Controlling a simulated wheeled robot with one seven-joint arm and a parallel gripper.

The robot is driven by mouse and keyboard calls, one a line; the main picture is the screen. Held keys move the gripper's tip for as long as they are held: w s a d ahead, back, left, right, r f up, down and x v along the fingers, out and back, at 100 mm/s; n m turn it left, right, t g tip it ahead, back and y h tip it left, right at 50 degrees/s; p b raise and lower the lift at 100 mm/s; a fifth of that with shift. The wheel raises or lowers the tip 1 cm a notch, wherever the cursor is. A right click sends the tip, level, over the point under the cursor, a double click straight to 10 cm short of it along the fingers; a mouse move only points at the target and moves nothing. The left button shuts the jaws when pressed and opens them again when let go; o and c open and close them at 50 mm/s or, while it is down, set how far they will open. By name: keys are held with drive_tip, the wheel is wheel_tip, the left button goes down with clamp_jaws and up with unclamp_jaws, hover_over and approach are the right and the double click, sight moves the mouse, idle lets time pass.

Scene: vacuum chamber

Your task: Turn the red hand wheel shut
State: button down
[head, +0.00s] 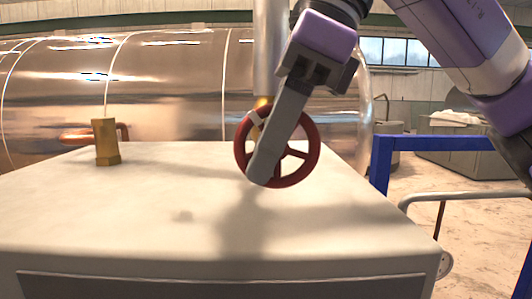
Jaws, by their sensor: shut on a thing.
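The red hand wheel (305,168) stands roughly upright above the pale cabinet top, right of the middle in the head view. It has a round rim with spokes. My gripper (262,172) reaches down from the upper right, and its long grey finger lies across the left part of the wheel. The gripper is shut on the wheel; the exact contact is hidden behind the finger. The wheel's hub and stem are mostly hidden.
A pale cabinet (150,225) fills the front. A brass block (106,142) stands on its left, by a copper-coloured pipe (76,137). A large shiny cylinder (170,80) lies behind, with a vertical pipe (268,50). A blue frame (381,165) and metal rail (460,196) are right.

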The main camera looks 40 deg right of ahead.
drive_tip(key=shift+f+b, duration=0.15)
drive_tip(key=shift+b, duration=0.15)
drive_tip(key=shift+f+t+y+b, duration=0.1)
drive_tip(key=shift+t+y+b, duration=0.3)
drive_tip(key=shift+y+b, duration=0.5)
drive_tip(key=t+y+b, duration=0.1)
drive_tip(key=b, duration=0.3)
drive_tip(key=t+y+b, duration=0.1)
drive_tip(key=y+b, duration=0.1)
drive_tip(key=b, duration=0.1)
drive_tip(key=shift+r+t+y+b, duration=0.3)
drive_tip(key=shift+r+t, duration=0.05)
drive_tip(key=shift+t, duration=0.05)
drive_tip(key=shift+r+t+y+b, duration=0.3)
drive_tip(key=shift+y+b, duration=0.1)
drive_tip(key=shift+b, duration=0.3)
drive_tip(key=c, duration=1.4)
unclamp_jaws()
drive_tip(key=shift+c, duration=0.2)
